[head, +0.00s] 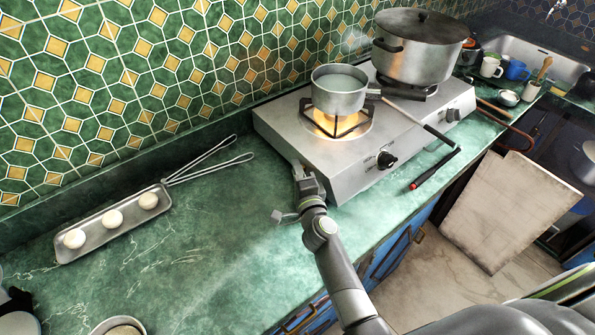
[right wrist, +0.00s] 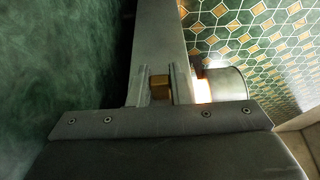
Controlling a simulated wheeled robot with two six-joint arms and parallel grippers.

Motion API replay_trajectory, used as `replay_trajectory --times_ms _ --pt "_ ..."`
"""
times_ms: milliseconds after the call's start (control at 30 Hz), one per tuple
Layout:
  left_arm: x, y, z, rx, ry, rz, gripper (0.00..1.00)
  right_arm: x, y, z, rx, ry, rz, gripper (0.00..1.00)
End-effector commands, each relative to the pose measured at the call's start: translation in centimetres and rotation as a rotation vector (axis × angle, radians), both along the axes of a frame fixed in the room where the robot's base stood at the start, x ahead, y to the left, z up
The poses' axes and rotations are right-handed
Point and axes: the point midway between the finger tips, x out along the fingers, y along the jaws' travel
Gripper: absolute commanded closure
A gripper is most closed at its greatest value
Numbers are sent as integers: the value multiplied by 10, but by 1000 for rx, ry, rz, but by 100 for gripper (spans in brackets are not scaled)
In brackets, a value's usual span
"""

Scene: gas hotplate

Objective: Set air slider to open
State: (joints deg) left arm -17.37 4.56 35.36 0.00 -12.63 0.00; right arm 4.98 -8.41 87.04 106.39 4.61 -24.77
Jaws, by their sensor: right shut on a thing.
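The gas hotplate (head: 280,125) stands on the green counter, with a flame lit under the small pot (head: 340,92) on its near burner. My right gripper (head: 299,172) is at the left end of the hotplate, low at its front corner. In the right wrist view the right gripper (right wrist: 161,90) is shut on a small brass-coloured block, which appears to be the air slider (right wrist: 160,86). The slider is hidden in the head view by the gripper, and its setting cannot be read. My left gripper is not in view.
A large lidded pot (head: 418,50) stands on the far burner. A tray (head: 100,240) with three white round pieces lies on the left. The counter between tray and hotplate is mostly clear.

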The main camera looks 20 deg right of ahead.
Motion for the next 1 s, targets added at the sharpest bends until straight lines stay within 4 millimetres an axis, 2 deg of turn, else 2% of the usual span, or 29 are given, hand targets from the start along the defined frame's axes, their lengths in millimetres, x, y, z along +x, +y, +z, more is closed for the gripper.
replay_trajectory --times_ms 167,500,867,900,1000 --pt "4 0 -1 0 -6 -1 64 4 2 -1 -1 0 1 100" --pt "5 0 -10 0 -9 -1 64 47 17 -1 -1 -1 1 100" --pt "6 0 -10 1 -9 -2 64 51 19 0 0 -1 0 100" --pt "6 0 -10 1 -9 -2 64 52 19 1 0 -2 0 78" --pt "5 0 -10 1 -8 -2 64 51 19 1 0 -2 0 65"
